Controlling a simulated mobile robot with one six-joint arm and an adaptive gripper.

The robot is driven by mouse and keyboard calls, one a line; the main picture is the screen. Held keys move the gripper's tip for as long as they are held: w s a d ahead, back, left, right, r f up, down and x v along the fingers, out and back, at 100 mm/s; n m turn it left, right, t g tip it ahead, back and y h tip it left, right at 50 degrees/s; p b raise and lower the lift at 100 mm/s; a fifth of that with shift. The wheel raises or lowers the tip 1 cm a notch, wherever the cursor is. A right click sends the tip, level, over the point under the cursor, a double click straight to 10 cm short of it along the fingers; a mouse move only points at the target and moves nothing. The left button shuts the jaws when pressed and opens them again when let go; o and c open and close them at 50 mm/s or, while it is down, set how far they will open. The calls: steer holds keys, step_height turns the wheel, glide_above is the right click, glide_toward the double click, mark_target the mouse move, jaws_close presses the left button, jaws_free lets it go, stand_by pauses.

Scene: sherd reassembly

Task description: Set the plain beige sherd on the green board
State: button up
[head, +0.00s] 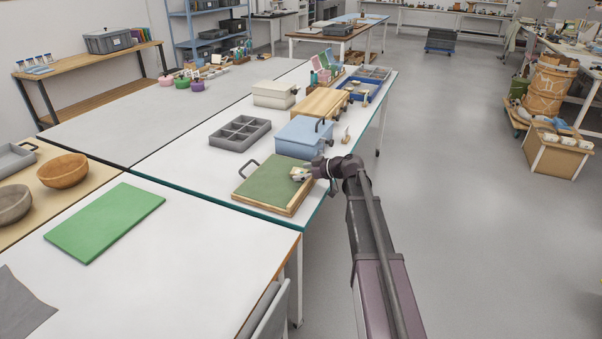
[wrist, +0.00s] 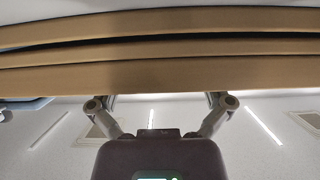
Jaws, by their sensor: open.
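A wooden board with a dull green top (head: 268,183) lies at the near right corner of the white table in the head view. My gripper (head: 301,174) is at its right side, over or against the edge. A small pale beige piece (head: 297,171) shows at the fingertips; I cannot tell if it is the plain beige sherd or whether it rests on the board. In the wrist view, the two fingers of my gripper (wrist: 159,104) are spread apart. Stacked tan bands (wrist: 150,50) cross just beyond them, very close; what they belong to is unclear.
A bright green mat (head: 105,221) lies on the nearer table. Behind the board stand a light blue box (head: 303,137), a grey compartment tray (head: 240,133) and a wooden box (head: 320,103). Two bowls (head: 62,171) are at the left.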

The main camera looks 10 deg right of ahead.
steer(key=shift+r, duration=0.1)
steer(key=shift+r, duration=0.1)
steer(key=p+v, duration=0.5)
steer(key=v, duration=0.7)
